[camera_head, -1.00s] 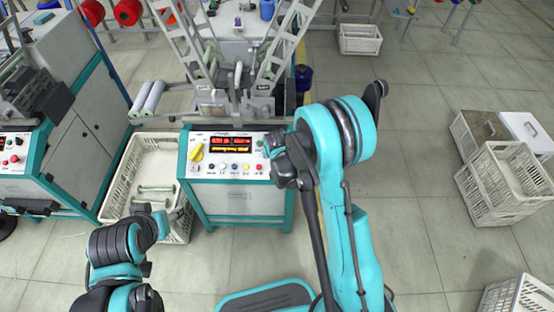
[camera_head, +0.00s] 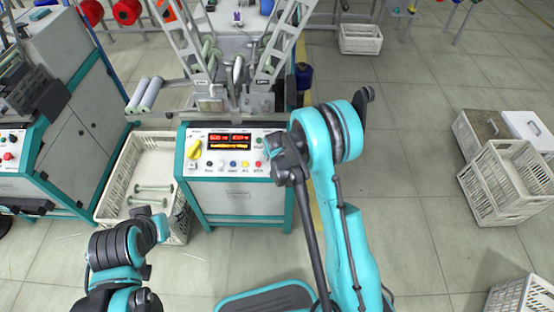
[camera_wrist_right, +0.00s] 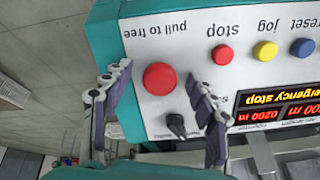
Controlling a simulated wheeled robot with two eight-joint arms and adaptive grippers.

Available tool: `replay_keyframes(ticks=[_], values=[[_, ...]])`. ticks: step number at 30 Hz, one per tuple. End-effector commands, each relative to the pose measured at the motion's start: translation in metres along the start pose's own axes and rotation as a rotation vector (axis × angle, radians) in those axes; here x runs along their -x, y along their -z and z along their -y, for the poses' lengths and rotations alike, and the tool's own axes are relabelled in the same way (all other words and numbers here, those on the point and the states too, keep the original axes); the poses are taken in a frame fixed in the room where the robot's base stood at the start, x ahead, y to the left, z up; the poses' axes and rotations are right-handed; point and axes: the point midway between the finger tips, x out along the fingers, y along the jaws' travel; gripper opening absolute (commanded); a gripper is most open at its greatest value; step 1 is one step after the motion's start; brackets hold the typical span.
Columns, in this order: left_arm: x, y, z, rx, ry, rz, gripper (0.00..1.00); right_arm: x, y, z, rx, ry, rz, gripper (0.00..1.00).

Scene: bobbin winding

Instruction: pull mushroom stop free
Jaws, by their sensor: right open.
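The red mushroom stop (camera_wrist_right: 160,79) sits on the white control panel (camera_head: 203,168) of the winding machine, beside the printed words "pull to free". In the right wrist view my right gripper (camera_wrist_right: 157,76) is open, with one finger on each side of the red head. I cannot tell whether the fingers touch it. In the head view my right gripper (camera_head: 274,146) is at the panel's right end and hides the mushroom stop. The panel display (camera_wrist_right: 275,107) reads "emergency stop". My left arm is low on the left in the head view; its gripper cannot be made out.
A black knob (camera_wrist_right: 176,124) sits close to the mushroom stop, beside the right finger. Red (camera_wrist_right: 222,54), yellow (camera_wrist_right: 265,50) and blue (camera_wrist_right: 302,47) buttons line the panel. A yellow rotary switch (camera_head: 195,149) is at its left. A crate (camera_head: 125,180) stands left of the machine.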

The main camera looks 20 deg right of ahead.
Motion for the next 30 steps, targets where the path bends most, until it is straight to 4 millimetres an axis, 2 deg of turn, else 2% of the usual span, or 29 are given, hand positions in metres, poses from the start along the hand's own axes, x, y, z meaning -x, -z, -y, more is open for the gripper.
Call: replay_keyframes(ticks=[4, 5, 11, 12, 28, 29, 30], values=[[0.0001, 0.0000, 0.0000, 0.000, 0.000, 0.000, 0.55, 0.0001, 0.0000, -0.0001, 0.000, 0.000, 0.000, 0.59], [0.0000, 0.0000, 0.0000, 0.000, 0.000, 0.000, 0.55, 0.0001, 0.0000, -0.0001, 0.000, 0.000, 0.000, 0.53], [0.0000, 0.0000, 0.0000, 0.000, 0.000, 0.000, 0.55, 0.0002, 0.0000, -0.0001, 0.000, 0.000, 0.000, 0.01], [0.0000, 0.0000, 0.0000, 0.000, 0.000, 0.000, 0.55, 0.0002, 0.0000, -0.0001, 0.000, 0.000, 0.000, 0.00], [0.0022, 0.0015, 0.0000, 0.000, 0.000, 0.000, 0.55, 0.0071, 0.0001, -0.0001, 0.000, 0.000, 0.000, 0.00], [0.0022, 0.0015, 0.0000, 0.000, 0.000, 0.000, 0.55, 0.0072, 0.0000, -0.0001, 0.000, 0.000, 0.000, 0.36], [0.0019, 0.0013, 0.0000, 0.000, 0.000, 0.000, 0.55, 0.0067, 0.0000, -0.0002, 0.000, 0.000, 0.000, 0.46]])
